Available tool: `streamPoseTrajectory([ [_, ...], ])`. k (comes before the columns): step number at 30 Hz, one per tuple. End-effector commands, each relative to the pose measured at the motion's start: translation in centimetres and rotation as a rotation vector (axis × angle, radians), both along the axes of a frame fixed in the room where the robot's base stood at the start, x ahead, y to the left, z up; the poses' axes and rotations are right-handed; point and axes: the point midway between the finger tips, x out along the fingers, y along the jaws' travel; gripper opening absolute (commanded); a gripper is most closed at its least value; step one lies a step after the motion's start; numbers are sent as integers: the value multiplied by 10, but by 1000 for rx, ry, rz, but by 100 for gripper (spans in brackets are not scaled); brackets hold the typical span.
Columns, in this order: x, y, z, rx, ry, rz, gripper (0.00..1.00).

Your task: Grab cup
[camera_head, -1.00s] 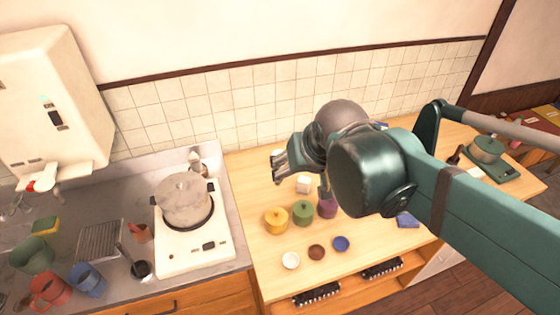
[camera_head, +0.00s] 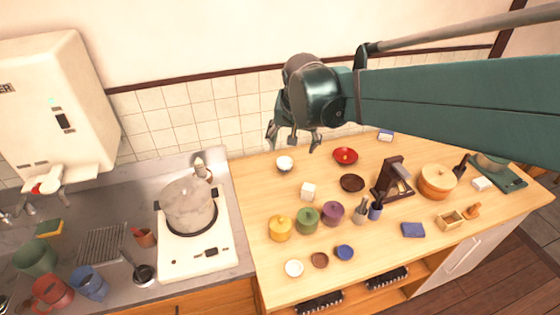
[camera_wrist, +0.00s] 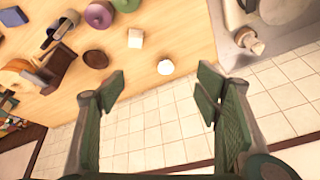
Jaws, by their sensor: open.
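A small white cup (camera_head: 285,163) stands upright near the back left of the wooden table. It also shows in the wrist view (camera_wrist: 165,67), beyond the fingertips and roughly between them. My gripper (camera_head: 293,138) is open and empty, at the back of the table near the tiled wall, with its fingers close above the cup in the head view. The wrist view shows both green finger pads (camera_wrist: 160,92) wide apart with nothing between them. A red mug (camera_head: 52,291), a blue mug (camera_head: 90,284) and a green cup (camera_head: 35,257) stand at the far left.
A white cube (camera_head: 308,191), a red bowl (camera_head: 345,156) and a dark brown dish (camera_head: 352,183) are near the white cup. Yellow (camera_head: 280,228), green (camera_head: 307,217) and purple (camera_head: 333,213) pots stand in front. The tiled wall (camera_head: 245,105) is close behind. A stove with a pot (camera_head: 190,205) is left.

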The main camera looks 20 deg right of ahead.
Motion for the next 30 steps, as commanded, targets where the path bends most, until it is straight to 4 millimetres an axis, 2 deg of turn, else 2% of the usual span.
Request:
streamPoseTrajectory([
  [3, 20, -3, -6, 9, 14, -42, 63],
  [17, 92, -15, -39, 35, 63, -213, 63],
  [30, 157, -27, -87, 51, 104, -383, 63],
])
